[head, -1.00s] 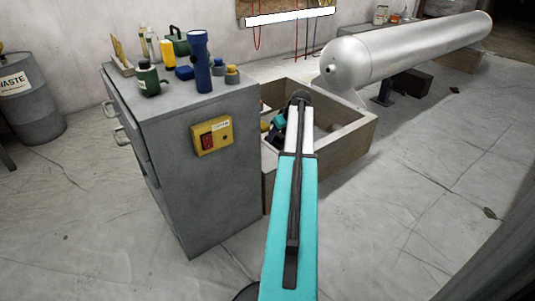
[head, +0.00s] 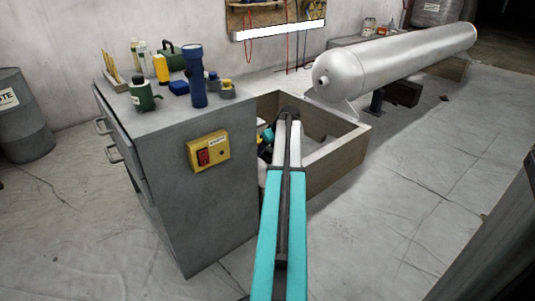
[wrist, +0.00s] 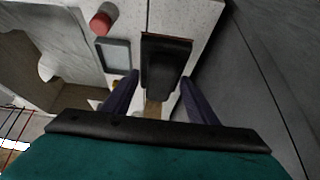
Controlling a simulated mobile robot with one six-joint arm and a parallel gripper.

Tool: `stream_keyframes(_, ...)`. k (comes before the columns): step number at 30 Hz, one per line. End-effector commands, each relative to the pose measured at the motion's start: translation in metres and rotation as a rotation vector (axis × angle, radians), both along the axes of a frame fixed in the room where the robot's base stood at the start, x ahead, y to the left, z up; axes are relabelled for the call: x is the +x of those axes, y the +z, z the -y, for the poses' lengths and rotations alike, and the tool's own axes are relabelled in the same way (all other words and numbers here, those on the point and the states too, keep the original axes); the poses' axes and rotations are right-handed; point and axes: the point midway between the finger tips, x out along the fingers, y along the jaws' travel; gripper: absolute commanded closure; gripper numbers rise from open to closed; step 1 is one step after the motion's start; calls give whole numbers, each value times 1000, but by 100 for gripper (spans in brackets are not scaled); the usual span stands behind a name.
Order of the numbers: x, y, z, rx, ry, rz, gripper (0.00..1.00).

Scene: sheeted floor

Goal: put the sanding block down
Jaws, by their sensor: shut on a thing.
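The sanding block (wrist: 166,62) looks like a dark, oblong block with a brown edge in the wrist view. It lies between the two purple fingers of my gripper (wrist: 160,84), which is shut on it. Below it is a pale, speckled surface (wrist: 205,22); I cannot tell if the block touches it. In the head view my arm reaches over the wooden box behind the grey cabinet. The cabinet and arm hide the fingers and block there.
A red round thing (wrist: 102,19) and a grey rectangular thing (wrist: 115,54) are left of the block. The grey cabinet (head: 190,190), topped with bottles and a blue torch (head: 195,75), stands beside the wooden box (head: 340,160). A silver tank (head: 400,62) is behind.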

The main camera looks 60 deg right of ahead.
Motion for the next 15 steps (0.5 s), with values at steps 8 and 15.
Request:
stream_keyframes(8,-1,-34,0,2,0,-1,65)
stream_keyframes(15,-1,-45,1,0,-1,1,65)
